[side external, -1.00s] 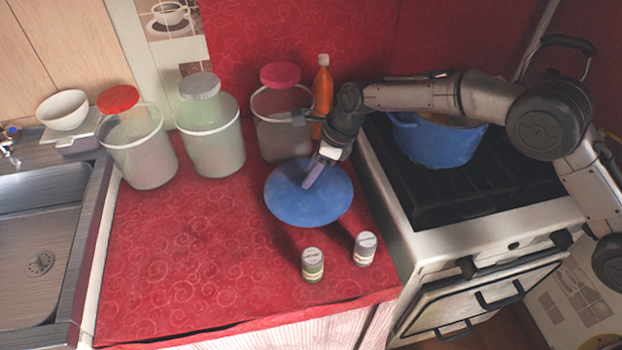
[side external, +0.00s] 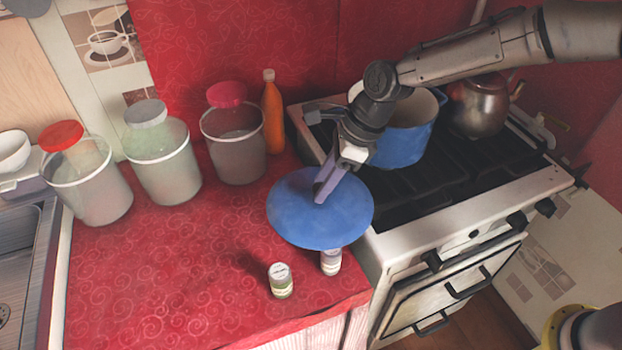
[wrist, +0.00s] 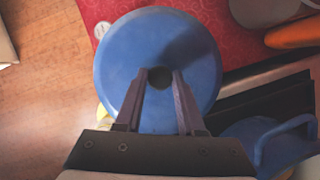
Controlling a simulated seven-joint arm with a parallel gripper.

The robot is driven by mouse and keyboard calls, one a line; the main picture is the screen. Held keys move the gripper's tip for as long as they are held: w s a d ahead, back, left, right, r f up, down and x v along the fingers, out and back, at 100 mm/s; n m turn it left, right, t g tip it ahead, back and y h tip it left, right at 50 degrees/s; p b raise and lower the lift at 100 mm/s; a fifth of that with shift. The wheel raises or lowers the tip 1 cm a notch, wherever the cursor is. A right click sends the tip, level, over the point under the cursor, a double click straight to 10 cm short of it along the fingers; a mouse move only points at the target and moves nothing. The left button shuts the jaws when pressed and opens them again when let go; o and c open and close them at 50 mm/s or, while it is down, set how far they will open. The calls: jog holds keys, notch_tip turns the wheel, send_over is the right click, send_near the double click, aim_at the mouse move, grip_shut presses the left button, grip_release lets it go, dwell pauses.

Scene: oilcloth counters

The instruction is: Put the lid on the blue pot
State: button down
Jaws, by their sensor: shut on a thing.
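The blue lid (side external: 300,218) is a round disc held in the air over the counter's right edge, beside the stove. My gripper (side external: 322,192) is shut on it near its middle. In the wrist view the lid (wrist: 125,60) fills the middle, with my gripper's fingers (wrist: 158,85) on either side of its dark knob. The blue pot (side external: 405,145) stands on the stove, to the right of and behind the lid; my arm hides part of it. Its rim and handle show at the lower right of the wrist view (wrist: 270,140).
A metal kettle (side external: 480,105) stands on the stove right of the pot. Two small shakers (side external: 280,281) (side external: 331,263) stand at the counter's front, one partly under the lid. Several lidded canisters (side external: 233,145) and an orange bottle (side external: 271,115) line the back. The counter's front left is clear.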

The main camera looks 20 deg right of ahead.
notch_tip(320, 180, up, 22)
jog(key=w+d+m+t, duration=0.1)
jog(key=w+d, duration=0.3)
jog(key=d, duration=0.4)
jog(key=w+d+m, duration=0.2)
jog(key=w+d, duration=0.3)
jog(key=d, duration=0.2)
jog(key=w+d+m+t, duration=0.1)
jog(key=w+d, duration=0.3)
jog(key=d, duration=0.4)
notch_tip(320, 180, down, 11)
jog(key=shift+a+g+h, duration=0.2)
jog(key=shift+g+h, duration=0.1)
jog(key=shift+h, duration=0.1)
jog(key=shift+f, duration=0.3)
dwell(0.8)
jog(key=shift+c, duration=2.2)
grip_release()
jog(key=shift+o, duration=0.4)
